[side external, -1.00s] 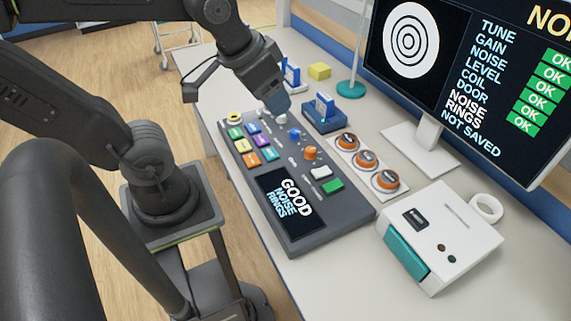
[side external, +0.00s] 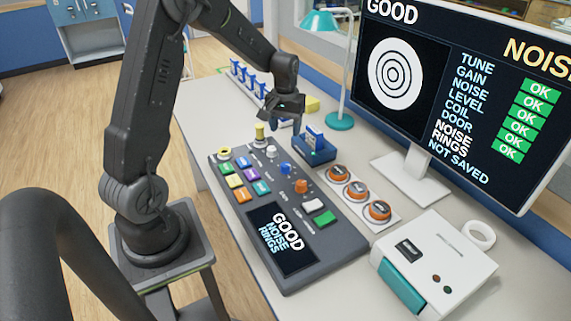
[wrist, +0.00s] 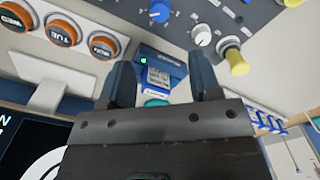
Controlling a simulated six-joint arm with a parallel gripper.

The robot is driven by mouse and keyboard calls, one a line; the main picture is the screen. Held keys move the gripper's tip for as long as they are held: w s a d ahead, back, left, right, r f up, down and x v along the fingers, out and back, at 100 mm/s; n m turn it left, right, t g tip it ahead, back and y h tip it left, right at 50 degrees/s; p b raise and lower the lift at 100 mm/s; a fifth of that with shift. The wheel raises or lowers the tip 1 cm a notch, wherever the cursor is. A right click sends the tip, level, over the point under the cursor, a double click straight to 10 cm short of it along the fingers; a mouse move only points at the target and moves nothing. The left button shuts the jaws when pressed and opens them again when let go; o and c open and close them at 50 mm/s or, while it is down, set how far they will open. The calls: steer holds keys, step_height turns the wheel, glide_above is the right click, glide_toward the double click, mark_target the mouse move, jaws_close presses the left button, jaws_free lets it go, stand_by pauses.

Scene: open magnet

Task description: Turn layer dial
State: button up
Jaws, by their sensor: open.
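The grey control console (side external: 318,262) carries a blue dial (side external: 285,169), an orange dial (side external: 302,187) and a white dial (side external: 271,152). A yellow post-like knob (side external: 260,133) stands at its far end. I cannot read which dial is the layer dial. In the wrist view are the blue dial (wrist: 160,11), white dial (wrist: 202,35) and yellow knob (wrist: 236,62). My gripper (side external: 286,122) is open and empty, raised beyond the console's far end near the blue card holder (side external: 314,152). Its fingers (wrist: 165,78) frame that holder in the wrist view.
Several orange-ringed buttons (side external: 357,189) sit right of the console. A white box (side external: 440,262) with a teal front stands nearer. The monitor (side external: 455,90), teal lamp (side external: 340,122), yellow block (side external: 312,104) and a row of blue clips (side external: 248,78) are behind.

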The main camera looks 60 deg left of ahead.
mark_target(285, 164)
step_height(285, 164, down, 14)
steer(key=shift+r, duration=0.25)
stand_by(0.3)
steer(key=c, duration=0.9)
steer(key=shift+c, duration=0.2)
steer(key=shift+m, duration=0.4)
steer(key=m, duration=0.4)
steer(key=shift+m, duration=2.6)
